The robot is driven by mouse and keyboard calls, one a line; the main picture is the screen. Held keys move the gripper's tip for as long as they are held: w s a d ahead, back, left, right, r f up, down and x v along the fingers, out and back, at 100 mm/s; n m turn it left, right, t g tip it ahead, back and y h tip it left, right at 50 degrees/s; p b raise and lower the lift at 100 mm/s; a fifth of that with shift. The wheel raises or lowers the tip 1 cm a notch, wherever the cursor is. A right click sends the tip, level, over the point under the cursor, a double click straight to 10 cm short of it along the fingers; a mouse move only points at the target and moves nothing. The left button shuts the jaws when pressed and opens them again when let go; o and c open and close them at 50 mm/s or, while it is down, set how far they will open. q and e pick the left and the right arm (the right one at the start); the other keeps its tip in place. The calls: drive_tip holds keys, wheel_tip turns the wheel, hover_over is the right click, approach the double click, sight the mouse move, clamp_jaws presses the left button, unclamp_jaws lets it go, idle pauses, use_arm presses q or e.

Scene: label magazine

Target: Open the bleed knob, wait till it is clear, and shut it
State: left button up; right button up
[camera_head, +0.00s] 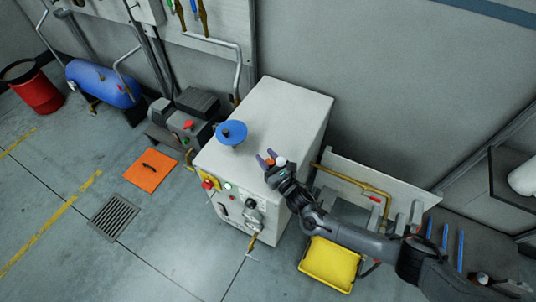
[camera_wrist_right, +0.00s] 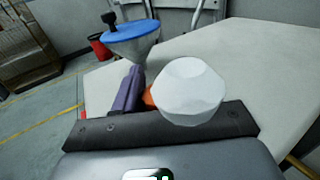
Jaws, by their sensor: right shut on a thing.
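My right gripper (camera_head: 267,157) is over the right front part of the white cabinet's top. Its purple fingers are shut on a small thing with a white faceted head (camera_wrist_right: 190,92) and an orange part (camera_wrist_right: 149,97). The head also shows in the head view (camera_head: 281,161). In the right wrist view it hides one finger. I cannot tell whether this thing is the bleed knob or whether it is joined to the cabinet. The white cabinet (camera_head: 285,110) has several fittings on its front, including a dark round knob (camera_head: 250,203). My left gripper is not in view.
A blue-topped funnel shape (camera_head: 231,133) stands on the cabinet, left of the gripper. A yellow bin (camera_head: 329,264) is on the floor below my right arm. An orange mat (camera_head: 150,171) and a drain grate (camera_head: 114,217) lie left. The cabinet's rear top is clear.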

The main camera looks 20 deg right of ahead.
drive_tip(key=n+g+y, duration=0.1)
drive_tip(key=n+y, duration=0.1)
drive_tip(key=y, duration=0.1)
drive_tip(key=shift+a+f+n+g+y+b, duration=0.1)
drive_tip(key=shift+a+n+g+y+b, duration=0.1)
drive_tip(key=shift+n+g+y+b, duration=0.7)
drive_tip(key=n+g+y+b, duration=0.2)
drive_tip(key=b, duration=0.2)
drive_tip(key=n+g+y+b, duration=0.3)
drive_tip(key=s+n+g+y+b, duration=0.1)
drive_tip(key=n+g+y+b, duration=0.1)
drive_tip(key=g+y+b, duration=0.1)
drive_tip(key=shift+a+f+b, duration=0.4)
drive_tip(key=shift+b, duration=0.45)
drive_tip(key=n+g+b, duration=0.3)
drive_tip(key=g+b, duration=0.1)
drive_tip(key=b, duration=0.2)
drive_tip(key=s+n+g+b, duration=0.1)
drive_tip(key=n+g+b, duration=0.2)
drive_tip(key=b, duration=0.4)
drive_tip(key=n+g+b, duration=0.3)
drive_tip(key=g+b, duration=0.3)
drive_tip(key=b, duration=0.1)
drive_tip(key=shift+s+a+r, duration=0.1)
drive_tip(key=shift+s+r, duration=0.1)
drive_tip(key=shift+s+r+n+g+h+b, duration=0.1)
drive_tip(key=shift+r+n+g+h+b, duration=0.2)
drive_tip(key=shift+n+g+b, duration=0.5)
drive_tip(key=o, duration=1)
drive_tip(key=shift+c, duration=0.2)
